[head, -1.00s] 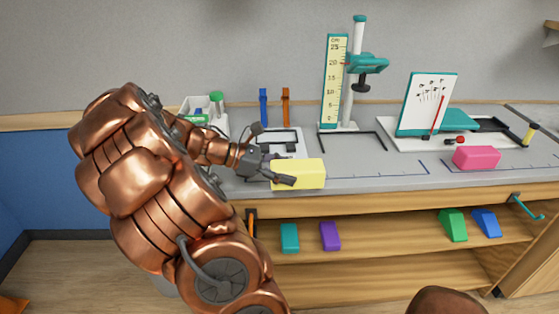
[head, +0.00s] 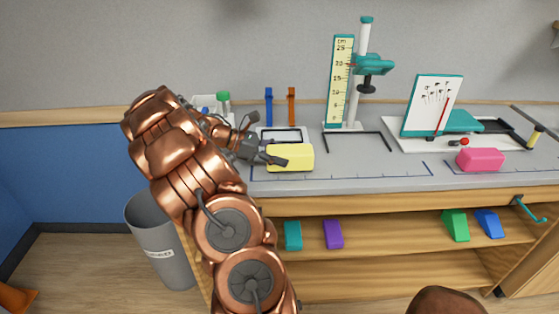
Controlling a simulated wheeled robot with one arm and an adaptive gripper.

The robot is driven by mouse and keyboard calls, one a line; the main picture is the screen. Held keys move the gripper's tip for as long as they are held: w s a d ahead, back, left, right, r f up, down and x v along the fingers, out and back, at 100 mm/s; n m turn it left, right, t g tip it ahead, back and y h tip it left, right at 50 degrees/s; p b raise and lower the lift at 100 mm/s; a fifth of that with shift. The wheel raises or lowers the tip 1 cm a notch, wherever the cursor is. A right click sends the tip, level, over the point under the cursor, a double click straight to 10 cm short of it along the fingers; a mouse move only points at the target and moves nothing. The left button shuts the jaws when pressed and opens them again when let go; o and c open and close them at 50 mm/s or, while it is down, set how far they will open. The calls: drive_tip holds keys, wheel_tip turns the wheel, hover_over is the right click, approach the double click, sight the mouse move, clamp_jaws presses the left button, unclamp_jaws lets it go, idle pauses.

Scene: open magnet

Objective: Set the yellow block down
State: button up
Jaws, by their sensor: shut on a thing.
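The yellow block (head: 294,157) is over the left part of the grey bench top (head: 372,172), just in front of a white tray-like piece. My gripper (head: 277,153) reaches it from the left and is shut on it, with one dark finger across its near face. The far finger is mostly hidden behind the block. The block looks level. I cannot tell whether its underside touches the bench top.
A pink block (head: 480,160) lies on the bench at right. A height scale (head: 341,80) with a teal clamp stand and a white-and-teal board (head: 433,106) stand behind. Teal (head: 292,235), purple (head: 333,234), green and blue blocks sit on the shelf below. Bare bench lies right of the yellow block.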

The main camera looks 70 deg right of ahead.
drive_tip(key=shift+f, duration=1.3)
drive_tip(key=o, duration=1)
